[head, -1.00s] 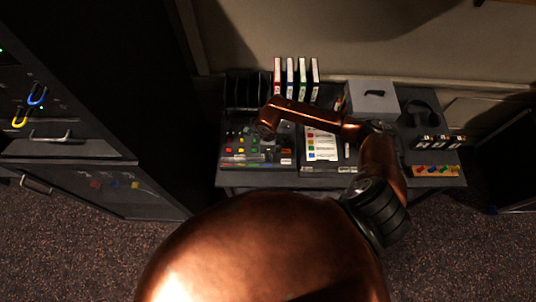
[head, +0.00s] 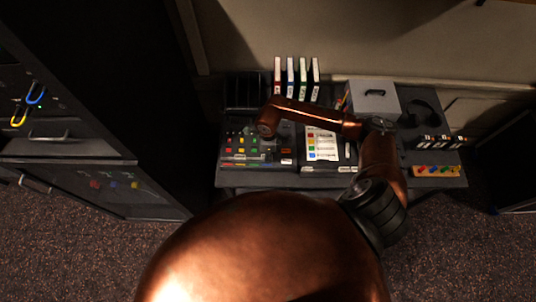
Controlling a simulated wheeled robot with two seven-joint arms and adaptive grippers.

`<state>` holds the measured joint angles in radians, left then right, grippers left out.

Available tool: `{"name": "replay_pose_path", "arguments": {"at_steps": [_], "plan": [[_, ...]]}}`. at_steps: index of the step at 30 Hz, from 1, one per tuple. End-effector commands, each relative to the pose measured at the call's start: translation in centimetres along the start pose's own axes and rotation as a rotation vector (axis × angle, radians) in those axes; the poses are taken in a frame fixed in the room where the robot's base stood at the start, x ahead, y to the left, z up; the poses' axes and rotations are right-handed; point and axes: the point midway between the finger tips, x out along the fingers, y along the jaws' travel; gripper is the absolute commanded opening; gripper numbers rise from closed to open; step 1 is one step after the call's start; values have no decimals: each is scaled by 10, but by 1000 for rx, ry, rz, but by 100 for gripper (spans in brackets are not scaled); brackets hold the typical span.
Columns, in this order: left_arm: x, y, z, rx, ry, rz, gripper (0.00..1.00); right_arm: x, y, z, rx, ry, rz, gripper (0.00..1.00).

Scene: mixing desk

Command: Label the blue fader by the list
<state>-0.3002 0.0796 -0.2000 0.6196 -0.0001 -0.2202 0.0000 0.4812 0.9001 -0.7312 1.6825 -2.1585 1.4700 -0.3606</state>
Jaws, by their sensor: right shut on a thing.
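The mixing desk (head: 228,153) stands at the left of the table, with rows of red, green and yellow caps and a strip of small coloured marks along its front edge. I cannot pick out the blue fader; my right wrist covers part of the desk. The list (head: 323,146) is a white sheet with red, yellow, green and blue squares beside lines of text, just right of the desk. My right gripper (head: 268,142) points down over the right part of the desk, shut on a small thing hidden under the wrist. My left gripper is out of view.
Several coloured binders (head: 303,80) stand at the back beside a black rack (head: 244,92). A grey box (head: 373,98), headphones (head: 423,113), small black-and-white blocks (head: 440,142) and a tray of coloured pieces (head: 437,171) are at the right. A dark cabinet (head: 70,150) stands left.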

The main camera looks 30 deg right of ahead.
Motion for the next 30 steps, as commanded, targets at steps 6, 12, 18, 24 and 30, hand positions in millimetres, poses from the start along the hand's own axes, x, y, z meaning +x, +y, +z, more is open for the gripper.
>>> {"name": "replay_pose_path", "arguments": {"at_steps": [6, 12, 18, 24, 30], "plan": [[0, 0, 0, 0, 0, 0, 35, 0, 0, 0, 0, 0, 0, 2], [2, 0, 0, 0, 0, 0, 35, 2, 0, 0, 0, 0, 0, 2], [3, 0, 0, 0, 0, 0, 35, 4, 0, 0, 0, 0, 0, 2], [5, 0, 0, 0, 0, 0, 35, 6, 0, 0, 0, 1, 0, 2], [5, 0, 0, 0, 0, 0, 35, 5, 0, 0, 0, 0, 0, 24]]}}
